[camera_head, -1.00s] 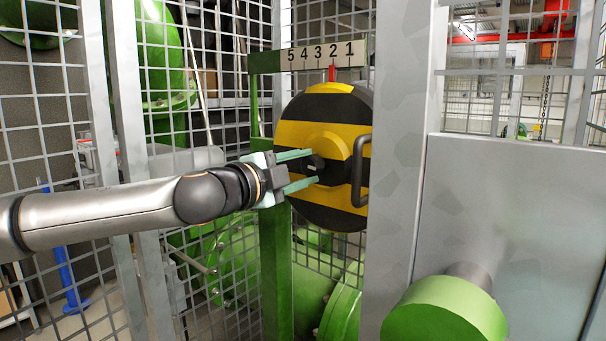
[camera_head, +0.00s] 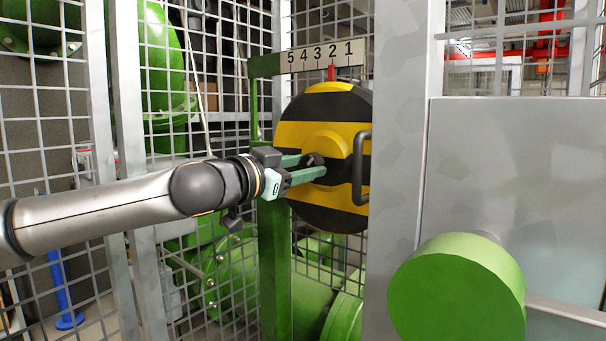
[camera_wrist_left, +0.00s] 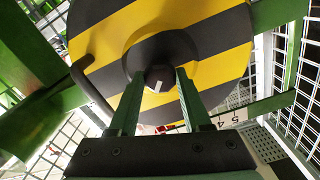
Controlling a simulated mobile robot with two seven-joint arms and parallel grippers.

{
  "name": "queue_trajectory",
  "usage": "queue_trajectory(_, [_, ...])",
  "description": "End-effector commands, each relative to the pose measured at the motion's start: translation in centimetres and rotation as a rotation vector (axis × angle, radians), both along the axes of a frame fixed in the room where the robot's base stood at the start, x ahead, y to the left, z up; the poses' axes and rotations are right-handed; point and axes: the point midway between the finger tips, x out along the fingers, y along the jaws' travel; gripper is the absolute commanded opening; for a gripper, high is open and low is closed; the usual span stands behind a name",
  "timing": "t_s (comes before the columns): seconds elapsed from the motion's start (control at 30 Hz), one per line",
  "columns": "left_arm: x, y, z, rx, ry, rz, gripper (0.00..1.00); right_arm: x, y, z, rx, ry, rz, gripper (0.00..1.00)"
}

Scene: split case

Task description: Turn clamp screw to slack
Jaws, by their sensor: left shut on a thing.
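The clamp screw (camera_head: 315,159) is a small dark head at the hub of a round disc (camera_head: 310,105) with black and yellow stripes. In the left wrist view the screw head (camera_wrist_left: 159,79) carries a pale mark on its face. My left gripper (camera_head: 318,166) comes in from the left, its two green fingers shut on the screw head. In the left wrist view the fingers (camera_wrist_left: 160,92) lie on either side of it. My right gripper is not in view.
A scale plate (camera_head: 320,55) numbered 5 to 1 is above the disc, with a red pointer (camera_head: 331,73) under the 2. A black handle (camera_head: 360,168) curves at the disc's right. A grey post (camera_head: 400,150), wire mesh and a green cylinder (camera_head: 457,292) are close by.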

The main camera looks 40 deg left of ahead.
Motion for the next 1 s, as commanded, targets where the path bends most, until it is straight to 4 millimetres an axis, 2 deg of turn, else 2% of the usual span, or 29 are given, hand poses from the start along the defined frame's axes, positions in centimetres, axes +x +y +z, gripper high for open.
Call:
queue_trajectory(0.2, [0.0, 0.0, -0.2, -0.19, 0.015, 0.002, 0.0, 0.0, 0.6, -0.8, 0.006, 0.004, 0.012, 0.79])
queue_trajectory(0.5, [0.0, 0.0, -0.2, -0.38, 0.031, 0.001, 0.0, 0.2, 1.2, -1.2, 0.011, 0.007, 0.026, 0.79])
queue_trajectory(1.0, [0.0, -0.1, -0.1, -0.472, 0.039, 0.0, 0.0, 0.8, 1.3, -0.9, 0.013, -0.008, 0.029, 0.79])
